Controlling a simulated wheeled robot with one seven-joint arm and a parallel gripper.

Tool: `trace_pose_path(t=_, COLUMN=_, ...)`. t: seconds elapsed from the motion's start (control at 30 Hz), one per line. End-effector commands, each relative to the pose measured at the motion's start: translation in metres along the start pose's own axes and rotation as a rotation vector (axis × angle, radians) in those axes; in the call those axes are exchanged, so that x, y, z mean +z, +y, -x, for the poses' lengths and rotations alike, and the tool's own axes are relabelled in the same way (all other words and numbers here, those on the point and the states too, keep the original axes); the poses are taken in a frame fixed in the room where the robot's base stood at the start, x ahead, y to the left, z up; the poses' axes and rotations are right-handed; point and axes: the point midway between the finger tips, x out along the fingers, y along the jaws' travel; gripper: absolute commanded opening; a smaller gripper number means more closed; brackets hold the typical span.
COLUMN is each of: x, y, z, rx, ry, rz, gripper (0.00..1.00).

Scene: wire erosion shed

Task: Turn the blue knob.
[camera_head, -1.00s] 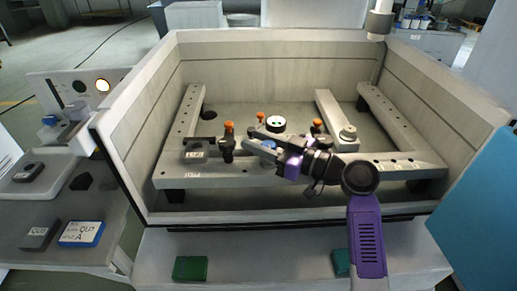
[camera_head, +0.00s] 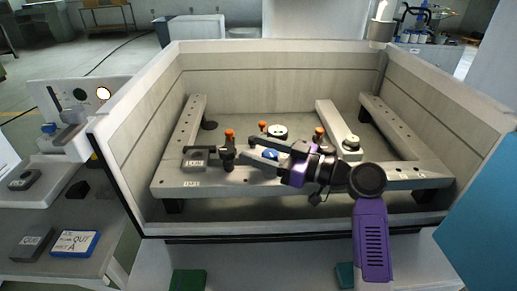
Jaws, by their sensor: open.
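A round blue knob (camera_head: 270,155) shows at the fingers of my gripper (camera_head: 250,149), above the front rail inside the open tank. The fingers and the purple gripper body partly cover it. My gripper points left, with its two dark fingers spread apart. I cannot tell whether the fingers touch the blue part or only hang over it.
The tank wall (camera_head: 140,110) surrounds the work area. A black clamp with an orange top (camera_head: 229,150) stands just left of my fingers. Other orange-topped clamps (camera_head: 319,134) and a round dial (camera_head: 278,131) are close behind. A grey side bench (camera_head: 100,235) stands left.

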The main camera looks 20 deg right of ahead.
Motion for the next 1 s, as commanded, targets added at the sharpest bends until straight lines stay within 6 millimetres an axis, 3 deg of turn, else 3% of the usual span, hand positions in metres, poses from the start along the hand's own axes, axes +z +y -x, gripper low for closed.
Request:
trace_pose_path(t=0.17, x=-0.008, y=0.0, z=0.0, rx=0.0, ry=0.001, rz=0.001, gripper=0.56)
trace_pose_path(t=0.27, x=-0.022, y=0.0, z=0.0, rx=-0.001, ry=0.003, rz=0.004, gripper=0.56)
trace_pose_path(t=0.8, x=-0.142, y=0.001, z=0.0, rx=0.002, ry=0.003, rz=0.006, gripper=0.56)
trace_pose_path(t=1.0, x=-0.178, y=0.0, z=0.0, rx=0.0, ry=0.002, rz=0.004, gripper=0.56)
